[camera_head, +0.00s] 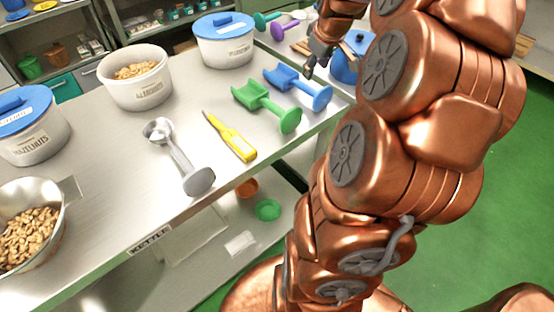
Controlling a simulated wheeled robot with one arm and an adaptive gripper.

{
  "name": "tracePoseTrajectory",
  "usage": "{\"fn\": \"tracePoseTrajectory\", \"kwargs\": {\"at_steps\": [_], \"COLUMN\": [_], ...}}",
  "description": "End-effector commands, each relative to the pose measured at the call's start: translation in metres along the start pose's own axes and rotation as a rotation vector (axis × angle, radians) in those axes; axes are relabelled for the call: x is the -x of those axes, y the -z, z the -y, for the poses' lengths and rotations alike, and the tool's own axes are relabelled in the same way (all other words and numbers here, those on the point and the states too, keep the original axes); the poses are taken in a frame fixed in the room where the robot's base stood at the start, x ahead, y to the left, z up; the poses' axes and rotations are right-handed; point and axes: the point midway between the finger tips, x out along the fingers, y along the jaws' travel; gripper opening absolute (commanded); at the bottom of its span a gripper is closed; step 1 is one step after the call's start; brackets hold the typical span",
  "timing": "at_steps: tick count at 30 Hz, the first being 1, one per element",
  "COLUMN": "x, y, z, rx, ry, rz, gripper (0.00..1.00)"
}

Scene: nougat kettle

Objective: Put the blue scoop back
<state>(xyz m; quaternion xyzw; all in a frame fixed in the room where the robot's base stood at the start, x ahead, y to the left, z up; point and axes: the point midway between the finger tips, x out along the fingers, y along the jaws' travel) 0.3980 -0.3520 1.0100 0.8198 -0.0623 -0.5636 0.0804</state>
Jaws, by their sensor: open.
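The blue scoop (298,86) lies on the steel table (120,200) near its right end, with its wide knob end toward the front right. My gripper (315,66) is open, just behind and above the blue scoop's handle. Whether a finger touches the scoop cannot be told from this view. My copper arm hides the table's far right part and some of what stands there.
Tubs (135,92), some blue-lidded (224,48), line the back. A blue container (345,65) stands right of my gripper.

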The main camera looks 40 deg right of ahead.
Motion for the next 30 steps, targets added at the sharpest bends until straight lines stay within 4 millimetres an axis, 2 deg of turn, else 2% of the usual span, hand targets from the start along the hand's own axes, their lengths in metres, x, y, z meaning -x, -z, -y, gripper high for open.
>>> {"fn": "tracePoseTrajectory", "kwargs": {"at_steps": [2, 4, 8, 9, 12, 14, 18, 21, 24, 27, 30], "x": [0.002, 0.004, 0.012, 0.015, 0.024, 0.029, 0.044, 0.053, 0.061, 0.066, 0.069], "y": [0.003, 0.007, 0.005, 0.000, -0.020, -0.035, -0.082, -0.118, -0.152, -0.178, -0.194], "z": [0.016, 0.043, 0.118, 0.143, 0.200, 0.230, 0.288, 0.318, 0.338, 0.349, 0.356], "rx": [0.008, 0.017, 0.037, 0.042, 0.048, 0.049, 0.045, 0.035, 0.021, 0.007, -0.003], "ry": [0.016, 0.045, 0.116, 0.138, 0.183, 0.204, 0.230, 0.231, 0.227, 0.216, 0.209], "rz": [0.006, 0.018, 0.070, 0.092, 0.158, 0.199, 0.305, 0.372, 0.437, 0.484, 0.511], "gripper": [0.49, 0.49, 0.49, 0.49, 0.49, 0.49, 0.49, 0.49, 0.49, 0.49, 0.49]}}
